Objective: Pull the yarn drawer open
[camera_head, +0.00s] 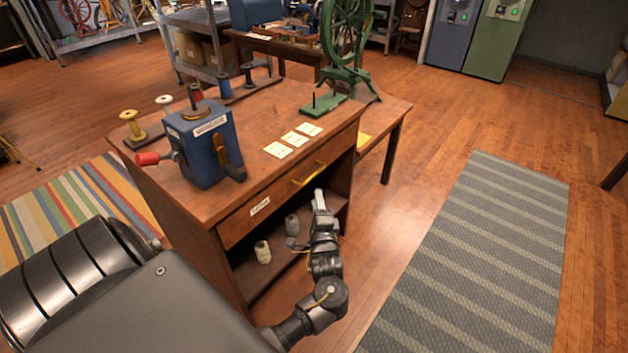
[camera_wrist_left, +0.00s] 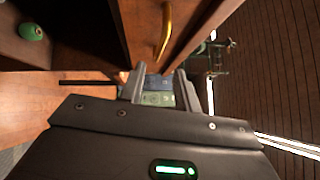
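The drawer (camera_head: 284,196) is the wooden front under the desk top, with a small label (camera_head: 260,206). It looks shut, flush with the desk. Its curved brass handle (camera_head: 309,174) is on the right part of the front, and it also shows in the left wrist view (camera_wrist_left: 166,32). My left gripper (camera_head: 319,196) is just below and in front of the handle in the head view. In the left wrist view my left gripper (camera_wrist_left: 158,88) has its two fingers apart with nothing between them, and the handle lies beyond the fingertips, untouched. My right gripper is not in view.
The desk (camera_head: 262,112) carries a blue crank box (camera_head: 205,145), paper cards (camera_head: 294,138), spools and a green wheel stand (camera_head: 323,103). Yarn cones (camera_head: 263,252) stand on the open shelf below the drawer. The floor and striped grey rug (camera_head: 480,250) to the right are clear.

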